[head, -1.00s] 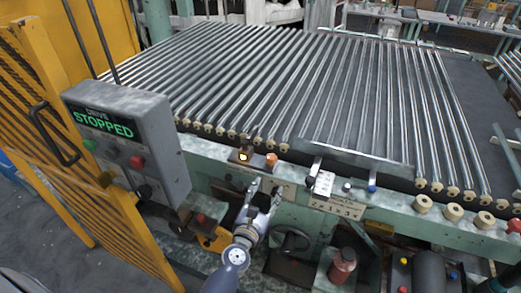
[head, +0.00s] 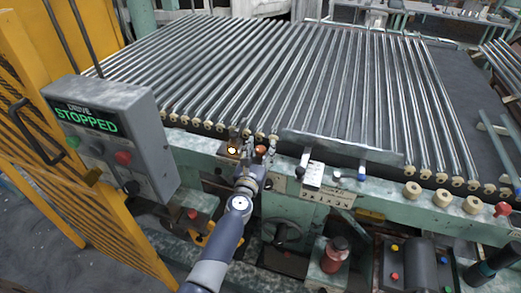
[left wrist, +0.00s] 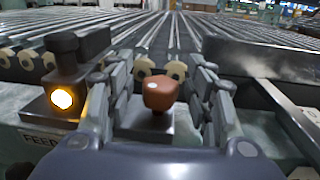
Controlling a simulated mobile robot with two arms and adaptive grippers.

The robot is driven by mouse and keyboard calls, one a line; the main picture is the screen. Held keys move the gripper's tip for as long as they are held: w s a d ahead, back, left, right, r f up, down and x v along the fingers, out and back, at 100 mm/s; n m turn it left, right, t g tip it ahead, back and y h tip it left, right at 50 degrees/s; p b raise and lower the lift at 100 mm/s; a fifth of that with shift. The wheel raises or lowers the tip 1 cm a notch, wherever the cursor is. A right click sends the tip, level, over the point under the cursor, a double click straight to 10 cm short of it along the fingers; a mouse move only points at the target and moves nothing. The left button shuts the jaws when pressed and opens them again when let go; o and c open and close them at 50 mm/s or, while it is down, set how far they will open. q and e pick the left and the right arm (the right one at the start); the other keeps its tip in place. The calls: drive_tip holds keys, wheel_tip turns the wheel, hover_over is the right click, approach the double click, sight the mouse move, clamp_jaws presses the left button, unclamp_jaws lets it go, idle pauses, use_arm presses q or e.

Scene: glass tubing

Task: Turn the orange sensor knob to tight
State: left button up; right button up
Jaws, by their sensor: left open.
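The orange sensor knob (head: 261,150) stands on the front rail of the roller machine. In the left wrist view the knob (left wrist: 160,92) is a rounded orange-brown cap on a small grey base, upright, in the middle of the picture. My left gripper (head: 257,154) is open, with one finger on each side of the knob. In the left wrist view the fingers of my left gripper (left wrist: 160,105) flank it, with gaps seen on both sides. I cannot read any tight mark. My right gripper is not in view.
A lit amber lamp (left wrist: 62,99) in a dark housing stands just left of the knob. A metal plate (head: 340,146) lies to the right. The control box (head: 115,140) reads STOPPED. A yellow mesh guard (head: 75,215) stands at left. Steel rollers (head: 270,75) lie behind.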

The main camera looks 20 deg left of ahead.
use_arm(q)
drive_tip(key=shift+w, duration=0.1)
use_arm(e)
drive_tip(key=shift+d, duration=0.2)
use_arm(q)
drive_tip(key=c, duration=1)
drive_tip(key=shift+c, duration=0.2)
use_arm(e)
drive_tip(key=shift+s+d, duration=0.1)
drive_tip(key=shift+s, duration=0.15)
use_arm(q)
drive_tip(key=shift+m+h+b, duration=0.3)
drive_tip(key=shift+h, duration=0.2)
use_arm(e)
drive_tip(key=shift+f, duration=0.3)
